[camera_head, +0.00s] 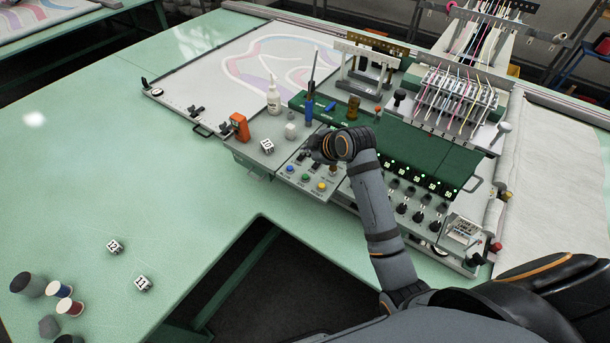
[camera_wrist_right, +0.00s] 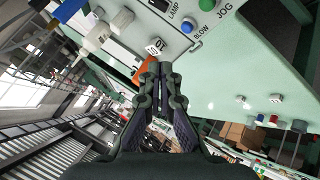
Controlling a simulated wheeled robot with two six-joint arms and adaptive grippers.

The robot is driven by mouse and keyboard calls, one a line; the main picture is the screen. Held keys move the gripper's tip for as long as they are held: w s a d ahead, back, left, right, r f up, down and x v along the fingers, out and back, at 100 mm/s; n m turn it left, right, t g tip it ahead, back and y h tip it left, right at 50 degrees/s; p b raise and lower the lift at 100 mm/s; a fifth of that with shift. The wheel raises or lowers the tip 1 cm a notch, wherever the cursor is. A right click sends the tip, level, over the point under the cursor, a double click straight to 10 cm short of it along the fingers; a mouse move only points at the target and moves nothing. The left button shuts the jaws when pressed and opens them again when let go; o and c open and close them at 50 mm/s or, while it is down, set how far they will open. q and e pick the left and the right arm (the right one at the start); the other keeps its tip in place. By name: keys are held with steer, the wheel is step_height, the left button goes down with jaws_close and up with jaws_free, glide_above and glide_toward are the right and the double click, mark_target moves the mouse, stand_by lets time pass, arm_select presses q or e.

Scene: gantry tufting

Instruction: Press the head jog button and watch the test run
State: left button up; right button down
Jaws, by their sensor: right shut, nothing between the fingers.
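The control panel (camera_head: 312,189) has a row of buttons along its front: blue (camera_head: 290,169), green (camera_head: 305,178) and yellow (camera_head: 321,187). In the right wrist view the green button (camera_wrist_right: 207,4) sits beside the word JOG, and the blue button (camera_wrist_right: 187,25) beside BLOW. My right gripper (camera_head: 312,154) is over the panel, behind the button row in the head view. In the wrist view its fingertips (camera_wrist_right: 158,70) are together and empty, apart from the green button. Whether the gripper touches the panel cannot be told. My left gripper is not in view.
A white cube marked 10 (camera_head: 267,146), an orange device (camera_head: 239,126), a white bottle (camera_head: 273,97) and a screwdriver (camera_head: 310,97) stand near the gripper. The tufting head with coloured threads (camera_head: 460,95) stands at right. The green table (camera_head: 150,180) has free room at left.

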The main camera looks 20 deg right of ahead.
mark_target(307, 178)
step_height(307, 178, down, 4)
steer(key=b, duration=0.3)
steer(key=shift+w+r, duration=0.15)
steer(key=shift+r, duration=0.1)
step_height(307, 178, down, 3)
steer(key=b, duration=0.4)
steer(key=shift+f, duration=0.15)
step_height(307, 178, down, 2)
steer(key=shift+b, duration=0.45)
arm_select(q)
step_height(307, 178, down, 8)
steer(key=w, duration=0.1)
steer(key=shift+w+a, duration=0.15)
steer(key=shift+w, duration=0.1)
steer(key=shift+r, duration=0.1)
arm_select(e)
steer(key=shift+f, duration=0.2)
steer(key=shift+f, duration=0.25)
